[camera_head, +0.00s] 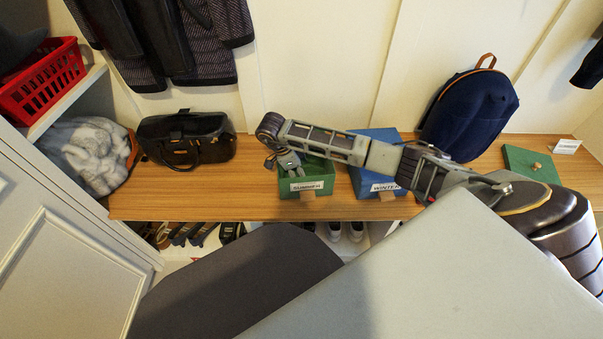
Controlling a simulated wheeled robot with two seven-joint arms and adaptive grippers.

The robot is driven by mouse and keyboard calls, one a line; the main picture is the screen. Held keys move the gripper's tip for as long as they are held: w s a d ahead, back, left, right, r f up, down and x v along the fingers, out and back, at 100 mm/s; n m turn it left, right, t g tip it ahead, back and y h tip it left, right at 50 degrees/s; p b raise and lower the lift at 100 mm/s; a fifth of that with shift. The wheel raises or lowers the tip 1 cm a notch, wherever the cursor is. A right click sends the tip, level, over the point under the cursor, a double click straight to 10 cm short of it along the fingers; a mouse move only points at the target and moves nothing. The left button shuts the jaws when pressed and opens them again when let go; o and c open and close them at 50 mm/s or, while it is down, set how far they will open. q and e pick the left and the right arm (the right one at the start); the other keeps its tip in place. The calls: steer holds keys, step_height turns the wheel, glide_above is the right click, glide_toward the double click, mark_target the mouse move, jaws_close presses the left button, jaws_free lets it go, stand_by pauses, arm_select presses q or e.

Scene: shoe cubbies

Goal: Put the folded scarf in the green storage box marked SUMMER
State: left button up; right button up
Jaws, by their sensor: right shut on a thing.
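The green storage box (312,187), with a white label reading SUMMER, stands open on the wooden bench top. My right gripper (290,170) is at the box's left part, pointing down over its opening. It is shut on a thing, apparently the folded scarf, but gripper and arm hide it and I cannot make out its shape. I cannot tell how deep in the box the held thing is. A green lid (531,164) with a wooden knob lies on the bench at the far right. My left gripper is not in view.
A blue box (372,182) marked WINTER stands right of the green one, partly behind my right arm. A black bag (186,138) and a navy backpack (468,115) stand on the bench (190,205). Shoes sit below.

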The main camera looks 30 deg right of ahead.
steer(key=o, duration=0.7)
steer(key=shift+o, duration=0.2)
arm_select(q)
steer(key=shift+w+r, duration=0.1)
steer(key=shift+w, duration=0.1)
arm_select(e)
steer(key=shift+r, duration=0.1)
steer(key=shift+w+a+r, duration=0.15)
steer(key=shift+r, duration=0.4)
steer(key=p+v, duration=0.2)
steer(key=v, duration=0.3)
steer(key=shift+a+r, duration=0.15)
steer(key=shift+r, duration=0.15)
arm_select(q)
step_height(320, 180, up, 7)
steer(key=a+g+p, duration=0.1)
steer(key=p, duration=0.1)
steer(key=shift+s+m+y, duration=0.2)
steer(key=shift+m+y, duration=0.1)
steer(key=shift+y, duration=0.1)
arm_select(e)
steer(key=shift+v, duration=2.6)
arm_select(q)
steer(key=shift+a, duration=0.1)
